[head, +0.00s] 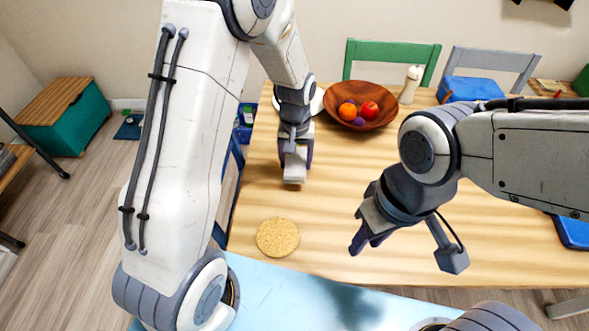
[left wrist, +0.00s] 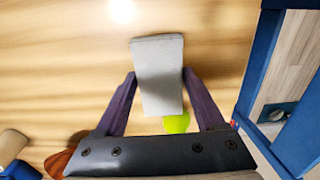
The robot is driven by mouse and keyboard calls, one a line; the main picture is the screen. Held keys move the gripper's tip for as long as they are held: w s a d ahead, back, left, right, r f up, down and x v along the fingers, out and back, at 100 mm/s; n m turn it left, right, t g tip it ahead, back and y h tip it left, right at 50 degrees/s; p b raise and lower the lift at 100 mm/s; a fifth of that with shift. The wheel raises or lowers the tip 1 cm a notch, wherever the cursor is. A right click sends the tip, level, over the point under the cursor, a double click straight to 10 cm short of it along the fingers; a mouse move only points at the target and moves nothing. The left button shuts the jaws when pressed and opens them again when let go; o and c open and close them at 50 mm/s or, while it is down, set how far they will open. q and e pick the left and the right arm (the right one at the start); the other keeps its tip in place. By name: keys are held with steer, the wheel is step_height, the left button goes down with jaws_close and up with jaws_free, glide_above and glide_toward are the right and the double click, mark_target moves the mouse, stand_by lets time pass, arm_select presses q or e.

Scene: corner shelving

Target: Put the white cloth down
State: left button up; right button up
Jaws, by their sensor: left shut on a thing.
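The white cloth shows as a small folded, pale grey-white block in the left wrist view (left wrist: 158,80), and also in the head view (head: 294,172). My left gripper (head: 295,160) is shut on it, with the dark purple fingers on either side of it in the left wrist view. It is over the left part of the wooden table (head: 330,195); whether the cloth touches the wood I cannot tell. My right gripper (head: 366,242) hangs over the middle of the table with nothing visible in it; its finger gap is unclear.
A round cork mat (head: 277,237) lies nearer me on the table. A brown bowl (head: 385,124) with fruit and a pale bottle (head: 411,84) stand farther back. Green (head: 431,54) and grey (head: 527,61) chairs stand behind the table. Bare wood surrounds the cork mat.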

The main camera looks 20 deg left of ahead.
mark_target(294, 171)
arm_select(q)
step_height(294, 171, down, 4)
steer(key=shift+a+f, duration=0.1)
steer(key=shift+a, duration=0.05)
stand_by(0.3)
steer(key=shift+f, duration=0.2)
steer(key=o, duration=1.4)
steer(key=shift+r, duration=0.1)
